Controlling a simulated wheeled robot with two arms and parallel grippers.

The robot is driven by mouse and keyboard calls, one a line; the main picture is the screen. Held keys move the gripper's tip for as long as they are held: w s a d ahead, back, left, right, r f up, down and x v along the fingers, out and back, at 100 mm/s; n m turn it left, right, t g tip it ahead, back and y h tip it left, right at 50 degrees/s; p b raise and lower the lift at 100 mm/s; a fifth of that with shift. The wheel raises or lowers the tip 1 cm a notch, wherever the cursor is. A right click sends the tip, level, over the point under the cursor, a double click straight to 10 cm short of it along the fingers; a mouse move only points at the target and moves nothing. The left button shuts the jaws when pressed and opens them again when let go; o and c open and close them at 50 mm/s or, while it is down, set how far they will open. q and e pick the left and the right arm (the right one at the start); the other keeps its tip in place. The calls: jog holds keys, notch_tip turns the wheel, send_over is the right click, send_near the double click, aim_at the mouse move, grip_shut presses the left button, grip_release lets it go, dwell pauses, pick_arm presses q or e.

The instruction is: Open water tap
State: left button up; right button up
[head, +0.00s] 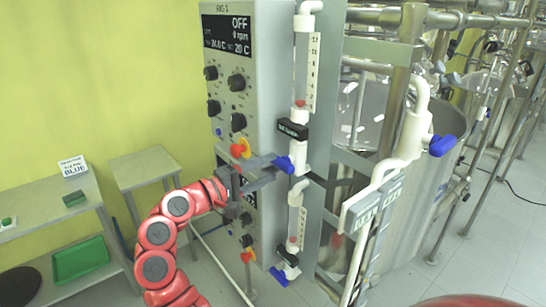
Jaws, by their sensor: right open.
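Several blue tap handles are in the head view, and I cannot tell from the labels which one is the water tap. One blue handle (287,164) sits on the white pipe below the upper flow tube, under a black label (292,129). My right gripper (276,170) is open, with its grey fingers reaching right, close to this handle. I cannot tell whether they touch it. A lower blue handle (279,277) is below the second flow tube. Another blue handle (442,146) is on the white pipe at the right. My left gripper is not in view.
The grey control cabinet (262,80) has black knobs and red-yellow switches (240,148) close to my right gripper. A grey table (40,205) and a stool (143,165) stand left.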

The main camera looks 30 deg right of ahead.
jog(key=shift+d+p, duration=0.3)
jog(key=shift+d, duration=0.9)
jog(key=shift+w, duration=0.1)
grip_shut()
